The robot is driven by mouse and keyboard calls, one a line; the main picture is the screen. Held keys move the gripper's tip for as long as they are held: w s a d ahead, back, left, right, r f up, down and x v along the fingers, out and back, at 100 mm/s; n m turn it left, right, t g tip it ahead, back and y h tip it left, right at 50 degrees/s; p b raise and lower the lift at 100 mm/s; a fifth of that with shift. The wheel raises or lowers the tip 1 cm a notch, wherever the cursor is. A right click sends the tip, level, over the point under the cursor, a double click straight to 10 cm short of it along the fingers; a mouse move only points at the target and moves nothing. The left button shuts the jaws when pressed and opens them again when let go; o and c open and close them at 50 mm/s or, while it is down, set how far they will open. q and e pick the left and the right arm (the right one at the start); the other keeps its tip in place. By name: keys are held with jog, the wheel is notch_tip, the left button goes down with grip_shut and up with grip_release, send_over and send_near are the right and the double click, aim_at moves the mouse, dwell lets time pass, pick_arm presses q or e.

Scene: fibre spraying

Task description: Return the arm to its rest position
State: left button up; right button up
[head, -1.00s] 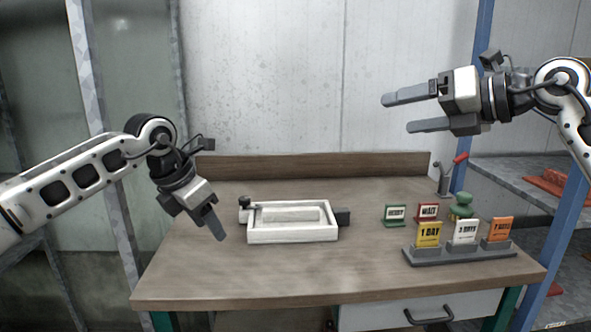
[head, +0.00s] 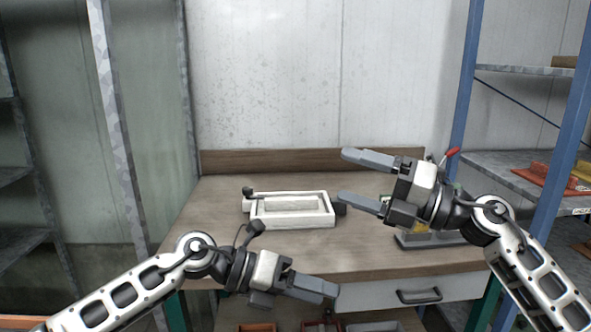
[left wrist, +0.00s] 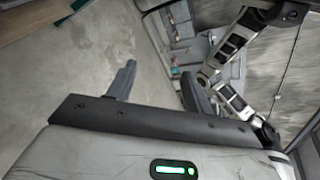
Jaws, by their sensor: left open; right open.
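My left gripper (head: 318,288) is low in the head view, in front of the table's front edge, pointing right. It is open and empty; in the head view its fingers overlap, but the left wrist view shows its two fingers (left wrist: 158,88) apart with nothing between them. My right gripper (head: 354,178) is raised at the right of the head view, pointing left, with its fingers spread and empty. It hides part of the table's right side.
A white tray-like fixture (head: 258,222) sits on the wooden table (head: 215,247). A grey sign holder (head: 432,241) stands mostly behind my right gripper. A red-tipped lever (head: 450,153) shows behind it. Shelving with blue posts (head: 463,95) stands at right. Bins (head: 257,327) are under the table.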

jog(key=s+d+f+m+t+h, duration=0.2)
jog(key=s+f+m+t+h, duration=0.15)
jog(key=f+m, duration=0.65)
jog(key=s+d+f+m+t+h, duration=0.1)
jog(key=s+f+m+t+h, duration=0.1)
jog(key=s+f+m+h, duration=0.55)
jog(key=s+d+f+m+t+h, duration=0.1)
jog(key=d+f+m+t+h, duration=0.15)
jog(key=f+m, duration=0.95)
pick_arm(q)
jog(key=s+a+f+m+t+y, duration=0.5)
jog(key=s+a+f+m, duration=0.3)
jog(key=f+m, duration=0.3)
jog(key=s+a+f+m+t+y, duration=0.5)
jog(key=s+a+f+m, duration=0.3)
jog(key=m, duration=1.2)
notch_tip(320, 180, down, 4)
jog(key=s, duration=0.2)
jog(key=shift+s+a+f+m+t+y, duration=0.25)
jog(key=shift+s+a+m+t+y, duration=0.05)
jog(key=shift+s+a, duration=0.1)
pick_arm(e)
jog(key=s+a+f+m+g+h, duration=0.1)
jog(key=s+f+m+g, duration=0.3)
jog(key=s+f, duration=0.6)
jog(key=s+g, duration=0.1)
jog(key=s, duration=0.1)
jog(key=shift+s+f, duration=0.25)
jog(key=shift+s, duration=0.1)
